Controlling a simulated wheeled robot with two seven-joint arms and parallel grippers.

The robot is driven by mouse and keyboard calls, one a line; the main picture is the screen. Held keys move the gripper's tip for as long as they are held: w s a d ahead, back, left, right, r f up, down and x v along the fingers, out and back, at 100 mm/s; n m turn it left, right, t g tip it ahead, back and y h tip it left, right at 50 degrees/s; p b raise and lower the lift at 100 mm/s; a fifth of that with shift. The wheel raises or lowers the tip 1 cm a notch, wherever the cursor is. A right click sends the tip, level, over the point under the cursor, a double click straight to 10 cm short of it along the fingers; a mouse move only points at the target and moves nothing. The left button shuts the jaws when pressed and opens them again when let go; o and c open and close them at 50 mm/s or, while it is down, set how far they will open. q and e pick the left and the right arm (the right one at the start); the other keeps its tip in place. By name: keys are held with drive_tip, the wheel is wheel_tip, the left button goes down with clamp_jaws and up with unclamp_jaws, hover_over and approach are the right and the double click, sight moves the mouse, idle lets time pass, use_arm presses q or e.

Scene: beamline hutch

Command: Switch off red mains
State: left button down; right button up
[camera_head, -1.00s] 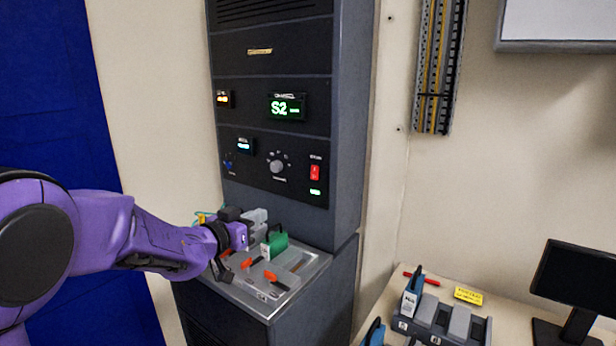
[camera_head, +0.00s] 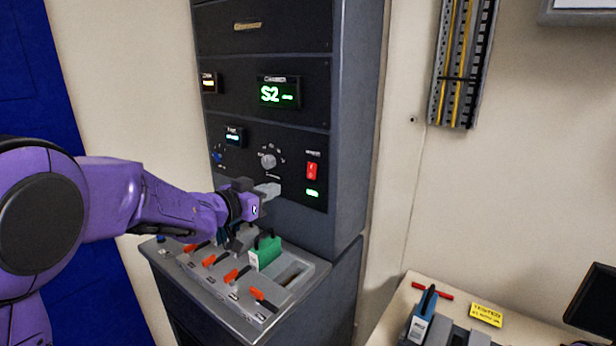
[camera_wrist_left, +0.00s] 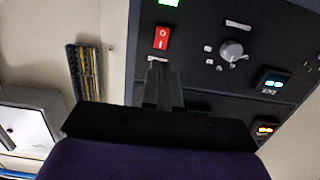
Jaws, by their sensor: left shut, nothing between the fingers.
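The red mains switch (camera_head: 312,171) is a small red rocker on the right of the rack's lower panel, above a lit green indicator (camera_head: 312,193). In the left wrist view the red switch (camera_wrist_left: 162,38) shows just beyond my fingertips, with "0" and "I" marks on it. My left gripper (camera_head: 276,188) is shut and empty, in front of the panel, left of and slightly below the switch in the head view. In the wrist view my left fingers (camera_wrist_left: 156,64) point at the switch's edge; I cannot tell whether they touch. My right gripper is not in view.
A grey knob (camera_head: 268,161) sits left of the switch. Below, a sloped console (camera_head: 222,295) carries several orange-handled levers and a green block (camera_head: 265,252).

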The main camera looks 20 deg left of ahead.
sight(312, 176)
use_arm(q)
drive_tip(key=p+x, duration=0.5)
drive_tip(key=x, duration=0.9)
drive_tip(key=shift+a, duration=0.2)
